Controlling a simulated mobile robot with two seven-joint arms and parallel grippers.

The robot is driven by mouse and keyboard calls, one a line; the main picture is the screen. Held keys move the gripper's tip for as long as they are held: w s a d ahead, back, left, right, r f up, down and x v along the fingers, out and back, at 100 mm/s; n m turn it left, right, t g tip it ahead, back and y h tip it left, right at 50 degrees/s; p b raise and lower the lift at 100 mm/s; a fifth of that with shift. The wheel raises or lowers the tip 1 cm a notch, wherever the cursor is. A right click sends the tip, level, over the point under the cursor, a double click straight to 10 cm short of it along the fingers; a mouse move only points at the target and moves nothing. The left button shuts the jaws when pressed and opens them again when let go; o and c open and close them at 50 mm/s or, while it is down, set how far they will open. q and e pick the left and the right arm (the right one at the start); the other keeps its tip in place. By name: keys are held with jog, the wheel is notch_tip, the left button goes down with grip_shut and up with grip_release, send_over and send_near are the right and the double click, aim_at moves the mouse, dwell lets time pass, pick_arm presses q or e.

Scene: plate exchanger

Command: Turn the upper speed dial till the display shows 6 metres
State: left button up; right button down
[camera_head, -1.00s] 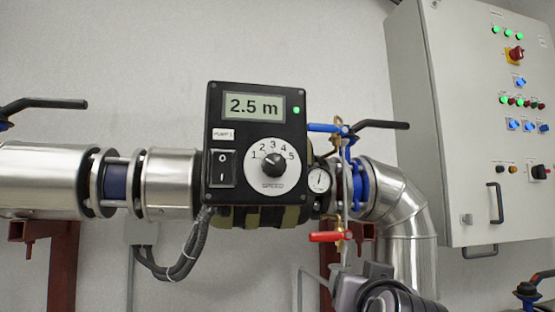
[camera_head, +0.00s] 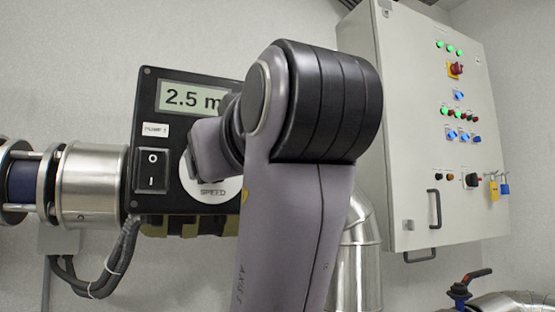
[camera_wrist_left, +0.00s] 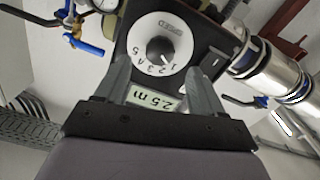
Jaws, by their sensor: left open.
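The pump panel's speed dial (camera_head: 210,190) is partly covered by my arm in the head view. In the left wrist view, the white dial face (camera_wrist_left: 140,38) and dark knob (camera_wrist_left: 160,50) appear upside down, numbered 1 to 5. The display (camera_head: 185,97) reads 2.5 m, its right end covered by the arm; it also shows in the left wrist view (camera_wrist_left: 155,99). My left gripper (camera_wrist_left: 158,64) is open and empty, its fingers either side of the display in that view, pointing towards the dial; contact cannot be told. My right gripper is not in view.
A rocker switch (camera_head: 151,169) sits left of the dial on the black panel. Steel piping (camera_head: 92,183) runs left of it. A grey control cabinet (camera_head: 410,150) with lights and switches stands right. A blue valve handle (camera_wrist_left: 85,45) shows in the wrist view.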

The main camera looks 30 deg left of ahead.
pick_arm(q)
jog(key=p+x, duration=0.1)
jog(key=x, duration=0.3)
jog(key=shift+w+a, duration=0.1)
jog(key=shift+w, duration=0.05)
jog(key=c, duration=1.1)
